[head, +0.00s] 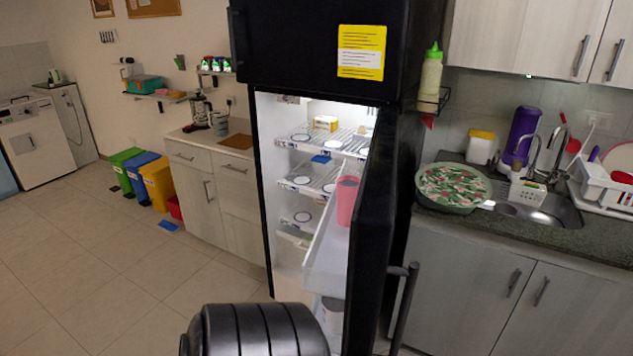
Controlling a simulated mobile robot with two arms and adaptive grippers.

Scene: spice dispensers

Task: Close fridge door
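The black fridge stands in the centre of the head view. Its upper door (290,45) is shut. Its lower fridge door (372,230) stands wide open, swung toward me and seen nearly edge-on, hinged on the right. A dark bar handle (404,305) sticks out from its outer side. The lit inside shows wire shelves (312,180) with a few small items. A red cup (347,200) sits in the white door shelf (325,255). Neither of my grippers can be made out in this view.
A dark ribbed rounded shape (260,330) fills the bottom centre, close to the open door; I cannot tell what it is. A counter (590,240) with a sink stands right of the fridge. Low cabinets (220,195) and coloured bins (158,182) stand left. The left floor (110,265) is mostly clear.

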